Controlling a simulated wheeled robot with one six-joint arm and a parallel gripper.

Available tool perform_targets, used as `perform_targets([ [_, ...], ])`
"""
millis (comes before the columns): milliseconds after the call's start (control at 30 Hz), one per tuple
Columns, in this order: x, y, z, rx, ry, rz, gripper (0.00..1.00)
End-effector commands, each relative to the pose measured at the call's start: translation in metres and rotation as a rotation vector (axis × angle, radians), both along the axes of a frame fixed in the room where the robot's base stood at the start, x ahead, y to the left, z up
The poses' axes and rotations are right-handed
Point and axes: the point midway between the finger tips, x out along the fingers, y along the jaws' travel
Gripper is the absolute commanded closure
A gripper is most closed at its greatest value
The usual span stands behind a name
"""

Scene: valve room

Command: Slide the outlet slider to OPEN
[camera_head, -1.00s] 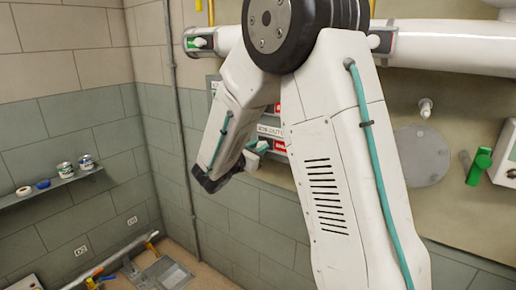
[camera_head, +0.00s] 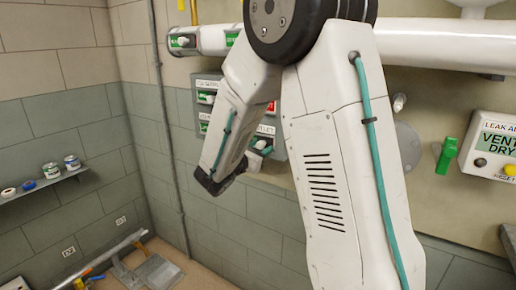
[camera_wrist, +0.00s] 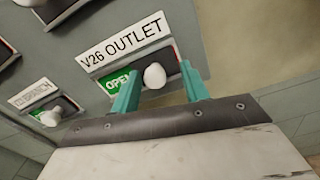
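The outlet slider is under the "V26 OUTLET" label (camera_wrist: 123,38) in the wrist view. Its white knob (camera_wrist: 155,76) sits toward the right of the slot, and a green OPEN field (camera_wrist: 117,84) shows to its left. My gripper (camera_wrist: 160,84) is open, with one teal finger on each side of the knob and visible gaps between. In the head view my gripper (camera_head: 260,149) is at the lower right of the grey slider panel (camera_head: 279,150). My forearm hides part of that panel, and the knob is hard to make out there.
Another slider knob (camera_wrist: 50,117) lies left of the outlet slider in the wrist view. In the head view a green lever (camera_head: 446,156) and a leak alarm box (camera_head: 489,146) are to the right. A shelf (camera_head: 45,184) holds small cans at left.

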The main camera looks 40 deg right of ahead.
Motion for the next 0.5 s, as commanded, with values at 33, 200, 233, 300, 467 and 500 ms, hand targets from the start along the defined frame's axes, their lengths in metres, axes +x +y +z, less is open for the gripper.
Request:
perform_targets([
  [33, 0.001, 0.001, 0.000, 0.000, 0.000, 0.002, 0.55],
  [200, 0.000, 0.004, 0.000, 0.000, -0.001, 0.005, 0.55],
  [233, 0.000, 0.007, 0.000, 0.000, -0.001, 0.005, 0.55],
  [300, -0.003, 0.015, 0.000, 0.001, -0.001, 0.005, 0.55],
  [467, -0.013, 0.040, 0.000, 0.001, 0.000, 0.006, 0.55],
  [500, -0.016, 0.047, 0.000, 0.000, 0.000, 0.005, 0.55],
])
